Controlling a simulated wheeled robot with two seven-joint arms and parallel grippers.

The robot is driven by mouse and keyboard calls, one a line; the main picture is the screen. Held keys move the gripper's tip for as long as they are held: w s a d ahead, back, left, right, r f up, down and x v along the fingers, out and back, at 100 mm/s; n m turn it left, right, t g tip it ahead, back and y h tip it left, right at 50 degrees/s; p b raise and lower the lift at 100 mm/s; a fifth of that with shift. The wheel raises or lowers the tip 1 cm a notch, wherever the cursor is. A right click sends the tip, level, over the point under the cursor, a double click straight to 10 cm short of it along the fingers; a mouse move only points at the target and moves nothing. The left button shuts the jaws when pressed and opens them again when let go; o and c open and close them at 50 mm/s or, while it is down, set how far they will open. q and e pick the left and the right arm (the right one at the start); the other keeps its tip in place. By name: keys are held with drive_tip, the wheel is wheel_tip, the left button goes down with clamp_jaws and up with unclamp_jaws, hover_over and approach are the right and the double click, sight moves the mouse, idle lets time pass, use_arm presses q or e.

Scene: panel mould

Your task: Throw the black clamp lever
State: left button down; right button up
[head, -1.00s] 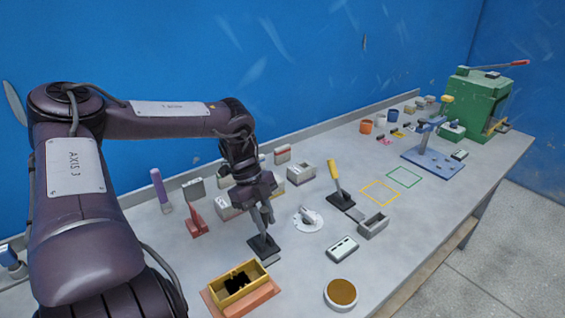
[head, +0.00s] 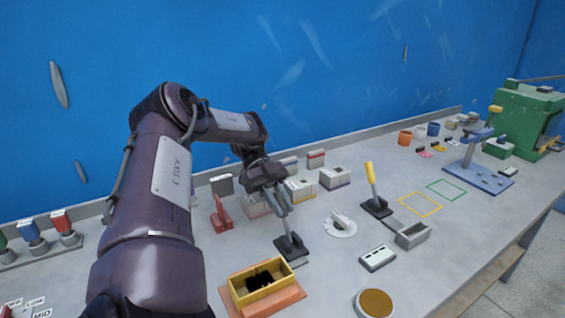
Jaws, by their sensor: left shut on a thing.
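The black clamp lever (head: 290,242) stands on a dark square base on the grey bench, near the middle of the head view. My left gripper (head: 281,210) reaches down from above and is shut on the lever's upper part. The fingers cover the handle, so its top is hidden. The visible lower part leans slightly to the left above its base. My right gripper is out of view.
A yellow-handled lever (head: 371,182) and a white dial (head: 340,224) stand to the right. A yellow box (head: 262,283) on an orange plate is in front. A red bracket (head: 220,214) and several grey blocks are close behind and left.

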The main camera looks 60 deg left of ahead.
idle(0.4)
use_arm(q)
drive_tip(key=c, duration=1.3)
unclamp_jaws()
drive_tip(key=shift+a+f, duration=0.1)
drive_tip(key=shift+a, duration=0.1)
drive_tip(key=shift+o, duration=0.2)
drive_tip(key=v, duration=0.8)
